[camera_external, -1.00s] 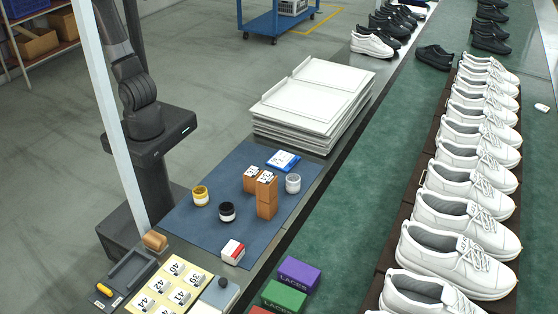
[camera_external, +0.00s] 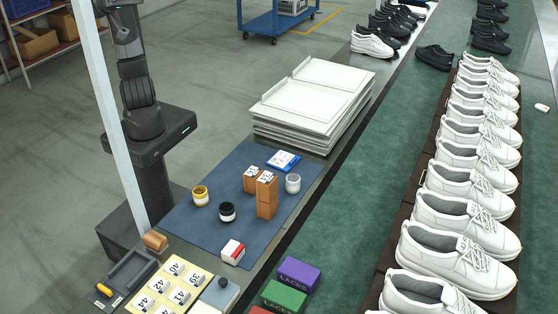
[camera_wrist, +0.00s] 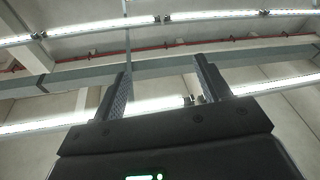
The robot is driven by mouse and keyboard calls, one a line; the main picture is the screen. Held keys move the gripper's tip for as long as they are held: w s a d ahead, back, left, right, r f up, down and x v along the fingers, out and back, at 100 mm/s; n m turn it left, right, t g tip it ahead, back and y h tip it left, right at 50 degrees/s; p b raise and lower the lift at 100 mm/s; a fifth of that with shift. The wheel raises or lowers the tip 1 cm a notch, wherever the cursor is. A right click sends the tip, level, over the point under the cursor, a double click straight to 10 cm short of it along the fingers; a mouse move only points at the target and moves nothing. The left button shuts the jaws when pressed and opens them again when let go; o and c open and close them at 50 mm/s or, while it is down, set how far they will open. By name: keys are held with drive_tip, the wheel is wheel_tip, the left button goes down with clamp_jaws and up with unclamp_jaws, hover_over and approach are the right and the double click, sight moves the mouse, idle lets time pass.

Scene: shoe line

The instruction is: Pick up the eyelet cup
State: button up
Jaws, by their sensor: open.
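Three small cups stand upright on the blue mat (camera_external: 190,222). One is a yellow-banded cup (camera_external: 200,196), one is a black-topped cup (camera_external: 227,212), and one is a pale grey-white cup (camera_external: 293,184). I cannot tell which one is the eyelet cup, as their contents are too small to make out. My gripper (camera_wrist: 162,68) is open and empty in the wrist view, facing the ceiling. It is outside the external view, where only my arm shows at the upper left, well away from the cups.
Brown blocks (camera_external: 266,196) stand between the black-topped and grey-white cups. A blue-white packet (camera_external: 283,160) lies behind them and a red-white box (camera_external: 232,252) in front. A stack of white boards (camera_external: 315,95) is behind the mat. White shoes (camera_external: 460,245) line the green belt at right.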

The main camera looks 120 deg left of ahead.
drive_tip(key=s+a+f+n+g+y, duration=0.2)
drive_tip(key=s+f+g+y, duration=0.5)
drive_tip(key=f, duration=0.4)
drive_tip(key=t, duration=0.1)
approach(205, 192)
drive_tip(key=s, duration=0.1)
drive_tip(key=shift+s+a+f, duration=0.1)
drive_tip(key=shift+a+f, duration=0.1)
drive_tip(key=shift+f, duration=0.3)
drive_tip(key=x, duration=1)
drive_tip(key=shift+w+a+f, duration=0.1)
drive_tip(key=shift+w+a, duration=0.1)
drive_tip(key=shift+a, duration=0.05)
drive_tip(key=shift+c, duration=0.3)
drive_tip(key=c, duration=1.1)
